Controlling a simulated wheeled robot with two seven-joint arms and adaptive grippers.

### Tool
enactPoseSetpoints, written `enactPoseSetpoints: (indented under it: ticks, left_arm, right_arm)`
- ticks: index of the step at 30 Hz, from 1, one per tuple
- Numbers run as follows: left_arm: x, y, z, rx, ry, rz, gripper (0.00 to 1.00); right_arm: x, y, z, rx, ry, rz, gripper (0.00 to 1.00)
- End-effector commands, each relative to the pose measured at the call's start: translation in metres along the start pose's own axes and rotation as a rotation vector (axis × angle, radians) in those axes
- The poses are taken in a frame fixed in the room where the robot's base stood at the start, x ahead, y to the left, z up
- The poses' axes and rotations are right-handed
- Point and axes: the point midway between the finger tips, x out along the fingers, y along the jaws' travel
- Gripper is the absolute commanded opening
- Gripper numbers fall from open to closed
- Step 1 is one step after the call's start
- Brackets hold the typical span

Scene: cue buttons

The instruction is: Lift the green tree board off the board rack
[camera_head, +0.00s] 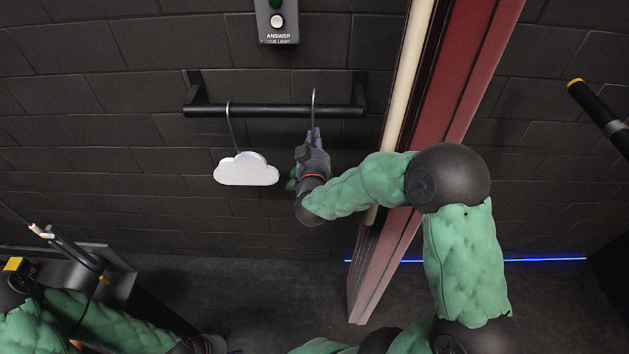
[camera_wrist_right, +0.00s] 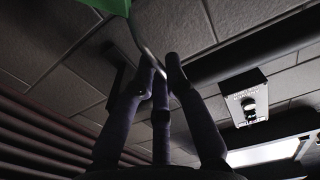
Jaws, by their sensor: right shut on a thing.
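The green tree board (camera_head: 291,183) is mostly hidden behind my right gripper in the head view; only small green bits show at its left side. Its metal hook (camera_head: 314,97) rises to the bar of the board rack (camera_head: 270,111). My right gripper (camera_head: 314,138) is just below the bar and shut on the board's hook. In the right wrist view a green corner of the board (camera_wrist_right: 108,5) is at the top, and the hook's wire runs down to the closed fingertips (camera_wrist_right: 162,78). My left gripper is out of view.
A white cloud board (camera_head: 246,170) hangs on the same bar to the left. An answer cue light box (camera_head: 277,20) is on the wall above. A red upright (camera_head: 452,90) with a cream pole (camera_head: 408,65) stands close to the right, behind my right arm.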

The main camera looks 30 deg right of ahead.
Motion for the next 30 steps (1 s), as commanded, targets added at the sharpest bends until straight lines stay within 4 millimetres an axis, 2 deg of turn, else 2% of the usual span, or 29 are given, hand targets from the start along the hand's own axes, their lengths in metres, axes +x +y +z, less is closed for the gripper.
enactPoseSetpoints:
  ticks: [1, 30]
  left_arm:
    - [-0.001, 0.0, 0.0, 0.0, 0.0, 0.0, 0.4]
    - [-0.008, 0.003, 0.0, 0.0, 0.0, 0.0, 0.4]
  right_arm:
    - [-0.002, 0.0, -0.005, 0.003, 0.011, 0.001, 0.0]
    - [-0.058, 0.0, -0.005, 0.004, 0.009, 0.001, 0.0]
